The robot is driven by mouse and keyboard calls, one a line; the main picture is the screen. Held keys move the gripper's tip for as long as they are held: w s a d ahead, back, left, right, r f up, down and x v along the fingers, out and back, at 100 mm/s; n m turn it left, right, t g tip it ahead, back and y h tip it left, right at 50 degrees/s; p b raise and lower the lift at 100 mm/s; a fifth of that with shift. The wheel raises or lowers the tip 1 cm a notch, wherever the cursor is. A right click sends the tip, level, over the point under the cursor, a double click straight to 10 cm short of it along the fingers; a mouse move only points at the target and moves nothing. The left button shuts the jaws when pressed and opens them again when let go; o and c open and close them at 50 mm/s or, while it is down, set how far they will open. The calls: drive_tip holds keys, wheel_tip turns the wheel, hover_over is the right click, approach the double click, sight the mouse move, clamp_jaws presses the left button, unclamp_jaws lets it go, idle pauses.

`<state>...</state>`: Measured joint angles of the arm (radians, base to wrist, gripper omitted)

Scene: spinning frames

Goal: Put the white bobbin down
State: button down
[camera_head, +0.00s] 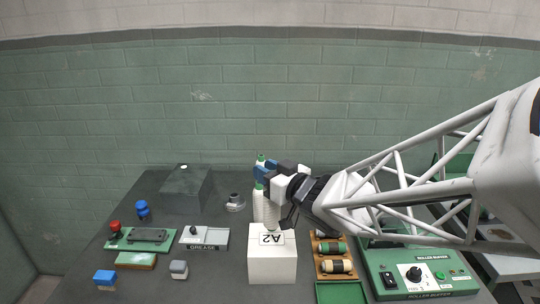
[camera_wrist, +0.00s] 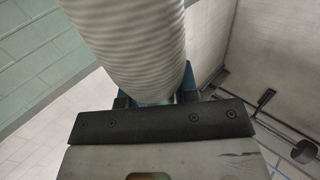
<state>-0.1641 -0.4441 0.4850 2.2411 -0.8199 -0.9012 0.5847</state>
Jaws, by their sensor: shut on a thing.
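My gripper (camera_head: 270,172), with blue fingers, is shut on a white bobbin (camera_head: 272,213). The bobbin is wound with white thread and hangs upright below the fingers, at the white block (camera_head: 272,268) marked A2. I cannot tell whether its lower end touches the block's top. In the wrist view the ridged white bobbin (camera_wrist: 130,45) fills the upper middle, and its gripped end is partly hidden by the gripper body.
A wooden tray (camera_head: 320,266) of dark and green spools lies right of the block, beside a green control box (camera_head: 421,272). A grease tray (camera_head: 204,238), a grey block (camera_head: 179,269) and a blue-topped block (camera_head: 105,279) lie left. Bare table lies between grease tray and block.

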drive_tip(key=shift+f, duration=1.85)
drive_tip(key=c, duration=0.9)
unclamp_jaws()
drive_tip(key=shift+o, duration=0.2)
drive_tip(key=shift+r, duration=0.2)
drive_tip(key=v, duration=1.2)
